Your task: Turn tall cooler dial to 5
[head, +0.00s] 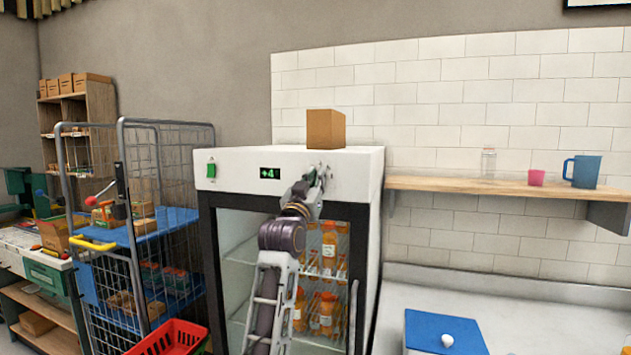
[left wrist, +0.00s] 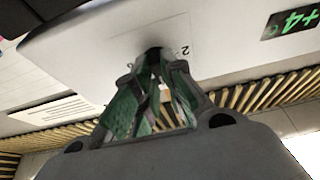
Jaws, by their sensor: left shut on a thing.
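The tall white cooler (head: 240,178) stands in the middle of the head view, with a display (head: 269,173) reading +4 in green on its top panel. The display also shows in the left wrist view (left wrist: 292,19). My left gripper (head: 323,172) reaches up to the right part of that panel. In the left wrist view, my left gripper (left wrist: 155,58) is shut on the dark dial (left wrist: 154,52) at the panel face. A printed 2 shows beside the dial; its other marks and pointer are hidden or too small to read. My right gripper is out of view.
A cardboard box (head: 325,129) sits on the cooler's top. A wooden shelf (head: 480,186) with cups is to the right, above a pale counter (head: 390,300). A wire trolley (head: 140,240) and a red basket (head: 170,338) stand to the left. Juice bottles (head: 328,250) are inside the cooler.

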